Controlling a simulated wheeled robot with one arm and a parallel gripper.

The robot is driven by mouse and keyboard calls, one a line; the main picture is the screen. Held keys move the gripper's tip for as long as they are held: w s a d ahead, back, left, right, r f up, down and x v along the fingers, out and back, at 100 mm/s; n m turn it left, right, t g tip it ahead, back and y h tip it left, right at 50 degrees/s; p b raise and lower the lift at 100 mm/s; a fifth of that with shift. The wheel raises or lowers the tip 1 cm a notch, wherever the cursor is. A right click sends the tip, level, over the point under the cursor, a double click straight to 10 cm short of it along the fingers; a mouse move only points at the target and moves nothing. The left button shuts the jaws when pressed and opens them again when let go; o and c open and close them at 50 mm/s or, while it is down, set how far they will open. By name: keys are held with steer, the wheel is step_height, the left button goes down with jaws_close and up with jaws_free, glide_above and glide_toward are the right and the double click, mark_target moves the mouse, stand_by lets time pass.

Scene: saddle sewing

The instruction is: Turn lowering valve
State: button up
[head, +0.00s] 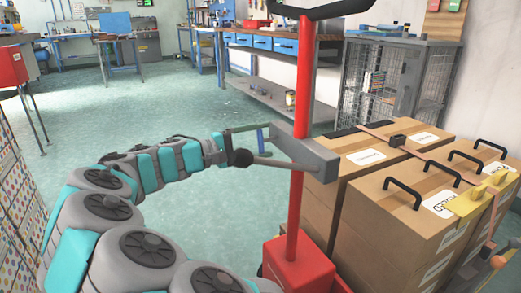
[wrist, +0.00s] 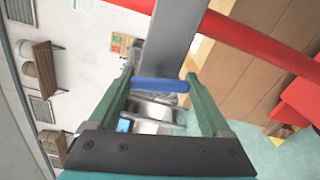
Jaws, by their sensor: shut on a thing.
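My gripper (head: 264,144) is at the grey block (head: 312,158) on the upright red pole (head: 297,205) of a red-based hand truck or lifter. In the wrist view, a blue valve handle (wrist: 160,85) lies crosswise between the two green fingers, and my gripper (wrist: 159,78) is shut on it. The handle sits at the end of the grey block, which also shows in the wrist view (wrist: 176,35). In the head view, a small blue piece (head: 261,138) shows between the fingers. How far the valve is turned cannot be told.
Strapped cardboard boxes (head: 385,215) with black handles stand close right of the pole. A black handlebar (head: 318,9) tops the pole. A wire cage cabinet (head: 390,80) and workbenches stand behind. Green floor (head: 190,100) is clear behind my arm.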

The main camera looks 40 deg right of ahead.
steer(key=shift+s+f+m+b, duration=0.1)
steer(key=shift+m+b, duration=0.5)
steer(key=shift+m, duration=0.2)
steer(key=o, duration=1.2)
steer(key=shift+c, duration=0.2)
steer(key=shift+a, duration=0.15)
steer(key=v, duration=0.7)
steer(key=shift+a+p, duration=0.25)
steer(key=shift+p, duration=0.15)
